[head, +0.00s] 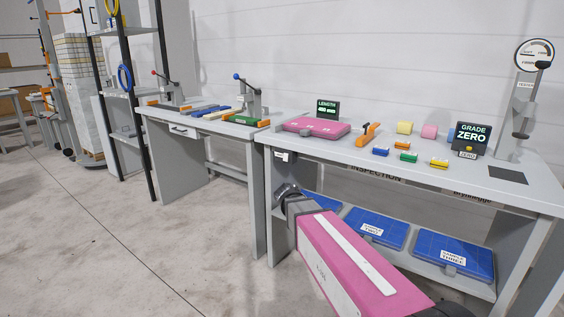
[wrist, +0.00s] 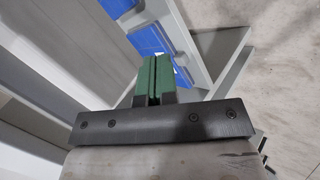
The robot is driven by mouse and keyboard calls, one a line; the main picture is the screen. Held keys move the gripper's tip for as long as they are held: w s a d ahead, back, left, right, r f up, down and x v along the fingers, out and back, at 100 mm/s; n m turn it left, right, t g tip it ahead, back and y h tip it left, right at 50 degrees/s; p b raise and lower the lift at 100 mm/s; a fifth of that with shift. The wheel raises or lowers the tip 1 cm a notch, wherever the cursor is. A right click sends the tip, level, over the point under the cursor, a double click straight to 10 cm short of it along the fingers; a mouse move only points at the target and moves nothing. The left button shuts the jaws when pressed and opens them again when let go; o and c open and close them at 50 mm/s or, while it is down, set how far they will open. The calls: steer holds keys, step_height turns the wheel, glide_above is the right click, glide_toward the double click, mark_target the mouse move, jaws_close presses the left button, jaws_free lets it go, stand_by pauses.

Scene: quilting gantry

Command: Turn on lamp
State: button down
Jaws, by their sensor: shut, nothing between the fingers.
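I cannot make out a lamp in either view. In the head view the dark end of my arm is in front of the bench's left part, below the top; the fingers cannot be made out there.
On the bench are a pink case (head: 316,127), a LENGTH display (head: 327,109), a GRADE ZERO display (head: 470,136), small coloured blocks and a dial tester (head: 525,100). Blue trays (head: 453,255) fill the lower shelf. A second bench (head: 185,117) stands left.

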mark_target(285, 160)
steer(key=w+a+r+n+t+h, duration=0.1)
steer(key=w+a+r+t, duration=0.3)
steer(key=a+r, duration=0.5)
steer(key=w+a+r+n+t+h, duration=0.1)
steer(key=w+a+r+n+t, duration=0.2)
steer(key=w+a+r, duration=0.3)
steer(key=a+r+n, duration=0.1)
steer(key=a+r, duration=0.1)
steer(key=a, duration=0.1)
steer(key=shift+w+r+t+h, duration=0.15)
steer(key=shift+r+t+h, duration=0.2)
steer(key=shift+t+h, duration=0.05)
steer(key=x, duration=1.4)
steer(key=shift+w+d+f, duration=0.1)
steer(key=shift+w+d+f, duration=0.15)
steer(key=shift+w+f, duration=0.1)
steer(key=shift+w, duration=0.05)
